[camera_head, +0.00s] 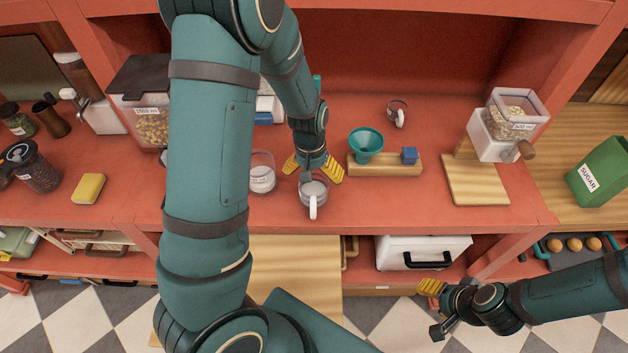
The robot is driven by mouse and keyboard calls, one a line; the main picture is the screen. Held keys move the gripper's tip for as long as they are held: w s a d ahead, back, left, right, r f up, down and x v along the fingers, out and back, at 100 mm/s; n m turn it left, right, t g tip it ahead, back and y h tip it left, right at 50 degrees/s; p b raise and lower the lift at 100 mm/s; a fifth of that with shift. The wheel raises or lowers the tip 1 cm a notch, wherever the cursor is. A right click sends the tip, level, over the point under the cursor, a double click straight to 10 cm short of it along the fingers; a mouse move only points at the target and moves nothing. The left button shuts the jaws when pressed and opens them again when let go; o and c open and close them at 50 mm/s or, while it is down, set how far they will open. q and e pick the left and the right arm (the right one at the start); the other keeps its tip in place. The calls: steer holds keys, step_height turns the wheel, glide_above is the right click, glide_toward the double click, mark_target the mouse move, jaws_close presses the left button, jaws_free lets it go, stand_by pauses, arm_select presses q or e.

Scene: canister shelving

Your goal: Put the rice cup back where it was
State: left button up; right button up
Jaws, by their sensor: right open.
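No label reading rice is legible, so I cannot tell which cup is the rice cup. A clear cup with a white handle (314,189) stands near the shelf's front edge. My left gripper (313,170) is at this cup, its yellow fingers spread wide on either side and not visibly closed on it. A clear cup with white contents and a label (262,178) stands just left of it. A smaller cup with a white handle (397,115) stands further back. My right gripper (436,309) is open and empty, low in front of the shelf.
A grain dispenser (508,122) stands at the right by a wooden board (477,184). A dark-lidded canister (151,125) and yellow sponge (89,188) are left. My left arm hides part of the shelf.

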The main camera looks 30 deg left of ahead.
arm_select(q)
step_height(320, 180, up, 9)
steer(key=shift+a+f+p, duration=0.15)
steer(key=shift+a+p, duration=0.1)
steer(key=shift+p, duration=0.15)
steer(key=shift+s, duration=0.15)
